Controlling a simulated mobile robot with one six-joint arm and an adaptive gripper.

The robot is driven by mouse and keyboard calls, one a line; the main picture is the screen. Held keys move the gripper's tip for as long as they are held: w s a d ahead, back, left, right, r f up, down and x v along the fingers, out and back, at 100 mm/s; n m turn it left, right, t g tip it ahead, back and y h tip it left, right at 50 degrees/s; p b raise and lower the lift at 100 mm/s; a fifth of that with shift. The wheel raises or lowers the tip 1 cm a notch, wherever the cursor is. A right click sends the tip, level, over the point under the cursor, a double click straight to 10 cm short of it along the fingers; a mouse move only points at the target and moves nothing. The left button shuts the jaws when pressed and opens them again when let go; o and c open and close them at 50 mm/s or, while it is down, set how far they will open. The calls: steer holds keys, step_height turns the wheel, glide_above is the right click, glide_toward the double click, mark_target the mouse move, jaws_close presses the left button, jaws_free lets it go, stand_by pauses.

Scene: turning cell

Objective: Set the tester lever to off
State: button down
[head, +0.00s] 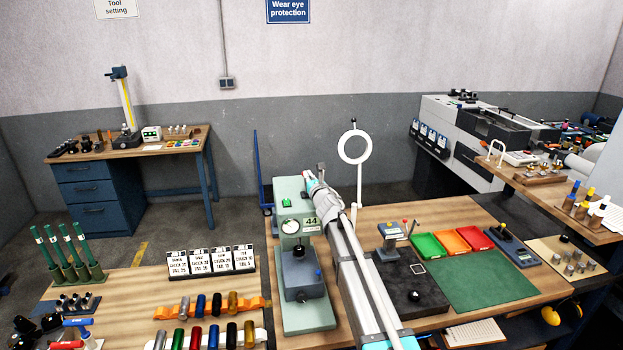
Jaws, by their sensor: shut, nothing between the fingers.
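The tester (290,185) is a pale green machine on the wooden bench in the middle of the head view. It has a round white dial (290,226), a number plate (310,223) reading 44, and a bright green indicator (286,203). A small dark upright piece (321,168) shows at its top right; I cannot tell whether this is the lever. My gripper (311,181) is shut and empty at the tester's upper right side. My arm hides part of that side. I cannot tell whether the fingers touch the tester, and no lever setting is readable.
A white ring on a stand (354,148) rises just right of my arm. Right of it are a dark stone plate (420,290), coloured trays (457,241) and a green mat (487,277). Collets and signs (210,262) stand at left. Bare wood (390,213) lies behind the trays.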

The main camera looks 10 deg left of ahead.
steer(key=shift+w+a, duration=0.2)
steer(key=shift+w, duration=0.45)
stand_by(0.3)
steer(key=s+d+r+p, duration=0.2)
steer(key=s+d, duration=0.1)
steer(key=s, duration=0.2)
steer(key=s+d+r+p, duration=0.3)
steer(key=s, duration=0.3)
steer(key=shift+s+r, duration=0.2)
steer(key=shift+r, duration=0.05)
